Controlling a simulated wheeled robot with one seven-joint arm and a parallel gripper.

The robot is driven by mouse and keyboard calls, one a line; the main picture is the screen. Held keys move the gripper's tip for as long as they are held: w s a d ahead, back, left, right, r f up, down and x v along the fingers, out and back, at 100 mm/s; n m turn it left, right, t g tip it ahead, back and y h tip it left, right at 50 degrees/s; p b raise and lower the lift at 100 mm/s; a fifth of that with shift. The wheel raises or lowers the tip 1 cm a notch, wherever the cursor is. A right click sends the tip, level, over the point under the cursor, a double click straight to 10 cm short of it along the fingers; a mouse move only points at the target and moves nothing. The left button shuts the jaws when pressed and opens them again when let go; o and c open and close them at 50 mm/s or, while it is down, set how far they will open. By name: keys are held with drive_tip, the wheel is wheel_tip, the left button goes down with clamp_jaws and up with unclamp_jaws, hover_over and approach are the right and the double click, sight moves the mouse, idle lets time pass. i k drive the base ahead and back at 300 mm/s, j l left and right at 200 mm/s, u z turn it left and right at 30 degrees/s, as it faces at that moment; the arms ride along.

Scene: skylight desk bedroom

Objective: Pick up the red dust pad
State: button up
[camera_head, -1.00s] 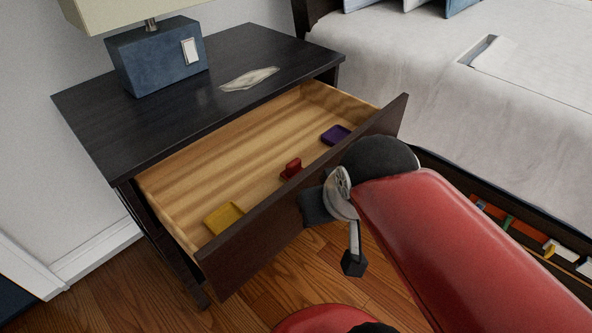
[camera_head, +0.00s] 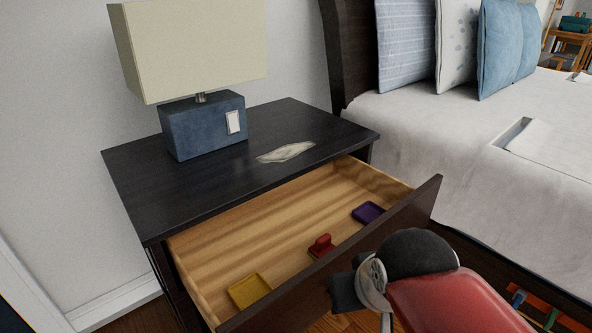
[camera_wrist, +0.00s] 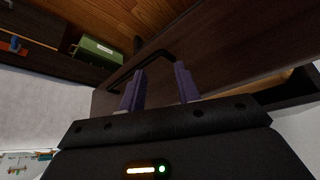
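The red dust pad (camera_head: 321,246) lies in the open drawer, close behind its front panel. It is a small red piece with a raised grip. A yellow pad (camera_head: 249,291) lies to its left and a purple one (camera_head: 368,213) to its right. My gripper (camera_wrist: 157,84) is outside the drawer, in front of the drawer front (camera_head: 372,247) and beside the dark handle (camera_wrist: 152,61). Its two purple-grey fingers are apart, with nothing visibly held. The red pad is not seen in the wrist view. In the head view my arm hides the fingertips.
A bed (camera_head: 449,136) stands to the right. A green box (camera_wrist: 97,49) shows in the wrist view. The drawer floor around the pads is clear.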

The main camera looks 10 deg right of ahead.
sight(323, 245)
drive_tip(key=k+j+z, duration=0.1)
drive_tip(key=j, duration=0.3)
drive_tip(key=k+j+z, duration=0.1)
drive_tip(key=k+j, duration=0.4)
drive_tip(key=j, duration=0.25)
drive_tip(key=i, duration=0.45)
drive_tip(key=l+z, duration=0.05)
